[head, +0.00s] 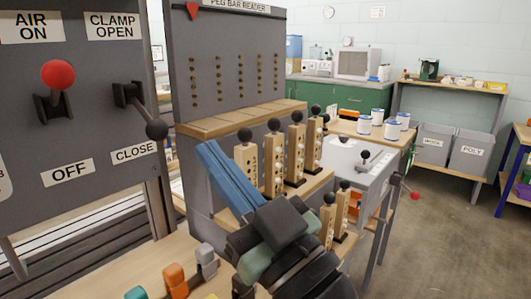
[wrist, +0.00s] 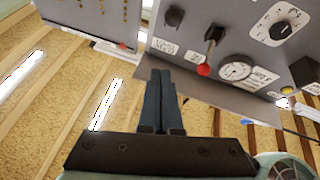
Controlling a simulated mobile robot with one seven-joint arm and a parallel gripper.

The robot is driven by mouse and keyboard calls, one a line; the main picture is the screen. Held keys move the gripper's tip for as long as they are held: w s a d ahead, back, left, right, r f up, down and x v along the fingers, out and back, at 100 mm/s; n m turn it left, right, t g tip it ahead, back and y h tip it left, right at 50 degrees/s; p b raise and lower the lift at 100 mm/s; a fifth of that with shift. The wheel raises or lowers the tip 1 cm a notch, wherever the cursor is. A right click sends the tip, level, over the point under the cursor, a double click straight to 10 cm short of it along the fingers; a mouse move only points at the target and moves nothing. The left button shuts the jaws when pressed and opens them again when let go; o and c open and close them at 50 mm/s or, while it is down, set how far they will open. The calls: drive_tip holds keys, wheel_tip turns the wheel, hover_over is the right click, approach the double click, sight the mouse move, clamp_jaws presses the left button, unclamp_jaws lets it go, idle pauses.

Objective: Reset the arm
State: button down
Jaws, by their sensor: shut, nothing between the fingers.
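My arm reaches in from the bottom of the head view. My gripper (head: 206,150) points up and to the left, its two blue fingers lying together with nothing between them. In the wrist view, my gripper (wrist: 160,74) shows the same closed fingers, side by side. Its fingers appear in front of the control panel's lower edge in that view, and contact cannot be told.
Wooden peg bars with black knobs (head: 296,150) stand close right of my gripper. A grey panel with a red-knobbed lever (head: 58,75) and a black-knobbed lever (head: 156,129) is at left. The peg bar reader (head: 225,60) stands behind. Open floor (head: 450,240) lies right.

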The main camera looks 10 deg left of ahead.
drive_tip(key=s+d+r+m+t+h+p, duration=0.1)
drive_tip(key=s+d+r+m+t+h, duration=0.25)
drive_tip(key=r+h, duration=0.25)
drive_tip(key=s+d+r+m+t+h, duration=0.2)
drive_tip(key=r+m+t+h, duration=0.2)
drive_tip(key=r+t+h, duration=0.15)
drive_tip(key=s+d+r+m+t+h+p, duration=0.1)
drive_tip(key=s+d+r+m+t+h, duration=0.1)
drive_tip(key=d+r+m+t+h, duration=0.3)
wheel_tip(320, 180, up, 35)
drive_tip(key=a+g+h+p, duration=0.1)
drive_tip(key=g+p, duration=0.1)
drive_tip(key=p, duration=3.2)
drive_tip(key=shift+w+a+f+n, duration=0.2)
drive_tip(key=shift+a+n, duration=0.1)
drive_tip(key=shift+n, duration=0.15)
drive_tip(key=shift+s, duration=0.1)
